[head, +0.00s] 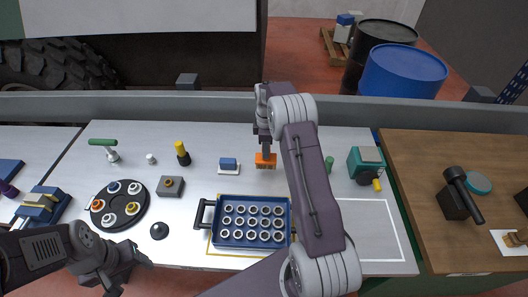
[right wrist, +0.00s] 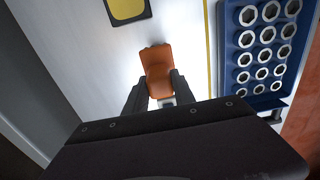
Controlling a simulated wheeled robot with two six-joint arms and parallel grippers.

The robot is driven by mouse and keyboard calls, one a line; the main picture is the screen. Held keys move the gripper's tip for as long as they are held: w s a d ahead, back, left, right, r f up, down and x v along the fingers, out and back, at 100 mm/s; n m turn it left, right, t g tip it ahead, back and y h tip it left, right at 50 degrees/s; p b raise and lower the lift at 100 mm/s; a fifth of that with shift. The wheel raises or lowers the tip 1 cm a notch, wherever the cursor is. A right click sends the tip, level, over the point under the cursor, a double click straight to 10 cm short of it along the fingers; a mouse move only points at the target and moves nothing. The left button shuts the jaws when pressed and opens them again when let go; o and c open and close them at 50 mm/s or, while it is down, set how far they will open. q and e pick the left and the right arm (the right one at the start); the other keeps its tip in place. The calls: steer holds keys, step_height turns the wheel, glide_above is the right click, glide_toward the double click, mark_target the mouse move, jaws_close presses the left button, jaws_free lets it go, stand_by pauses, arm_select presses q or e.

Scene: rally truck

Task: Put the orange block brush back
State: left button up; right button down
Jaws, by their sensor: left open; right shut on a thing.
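The orange block brush (head: 265,160) is at the back middle of the light work surface, behind the blue tray. It also shows in the right wrist view (right wrist: 158,70), between my right fingers. My right gripper (head: 264,146) points down and is shut on the brush. Whether the brush touches the surface is hard to tell. My left gripper (head: 122,276) is open and empty at the front left edge.
A blue tray (head: 225,243) of metal nuts stands in front of the brush. A blue block (head: 228,163) sits left of it. A round black tray (head: 118,204) and grey block (head: 171,186) lie further left. A teal box (head: 366,163) stands right.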

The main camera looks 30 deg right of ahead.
steer(key=shift+w+d+f, duration=0.15)
steer(key=shift+w+f, duration=0.2)
steer(key=shift+w, duration=0.35)
steer(key=shift+w+f, duration=0.2)
steer(key=shift+f, duration=0.1)
step_height(320, 180, down, 3)
steer(key=shift+f+p, duration=0.15)
steer(key=shift+p, duration=0.8)
steer(key=shift+f, duration=0.1)
steer(key=shift+f+b, duration=0.25)
steer(key=shift+b, duration=0.15)
steer(key=c, duration=1.1)
jaws_free()
steer(key=shift+o, duration=0.2)
